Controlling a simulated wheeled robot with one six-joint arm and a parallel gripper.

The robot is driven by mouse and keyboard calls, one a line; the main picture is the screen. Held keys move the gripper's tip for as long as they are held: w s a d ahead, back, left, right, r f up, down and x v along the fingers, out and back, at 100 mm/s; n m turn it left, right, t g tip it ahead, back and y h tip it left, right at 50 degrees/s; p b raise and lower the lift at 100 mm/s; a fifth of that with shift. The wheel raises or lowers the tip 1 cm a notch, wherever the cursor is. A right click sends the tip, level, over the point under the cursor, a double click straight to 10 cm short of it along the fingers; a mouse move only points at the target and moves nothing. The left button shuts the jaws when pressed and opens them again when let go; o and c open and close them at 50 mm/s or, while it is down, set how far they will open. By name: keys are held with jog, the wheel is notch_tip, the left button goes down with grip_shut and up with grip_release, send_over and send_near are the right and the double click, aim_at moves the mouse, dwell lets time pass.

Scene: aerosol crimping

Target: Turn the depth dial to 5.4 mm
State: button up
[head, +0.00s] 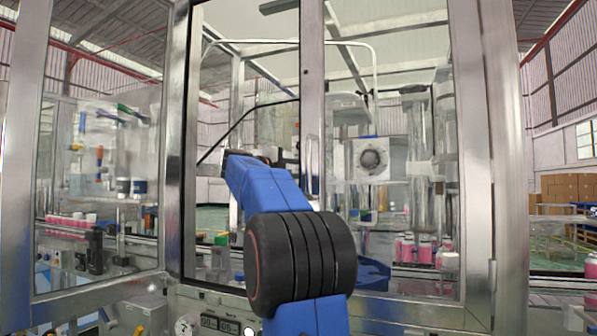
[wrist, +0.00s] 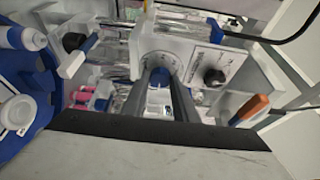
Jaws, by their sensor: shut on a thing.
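In the wrist view, a pale panel carries a round dial (wrist: 157,58) with fine dark markings around it. I take it to be the depth dial. My gripper (wrist: 160,76) reaches onto the dial with its two dark fingers and is shut on it. The fingers cover much of the dial, and its setting is too small to read. In the head view, my blue arm reaches through the open cabinet front, and it hides the dial and most of my gripper there.
A black knob (wrist: 214,77) sits close to the right of the dial. An orange-handled tool (wrist: 250,109) lies farther right. A blue turntable (wrist: 45,105) with white cans is at left. In the head view, a metal door frame (head: 312,130) stands close to my arm.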

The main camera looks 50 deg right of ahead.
jog(key=shift+f, duration=0.1)
jog(key=o, duration=1.1)
jog(key=shift+c, duration=0.2)
jog(key=w+a, duration=0.2)
jog(key=a, duration=1.5)
jog(key=shift+a, duration=0.1)
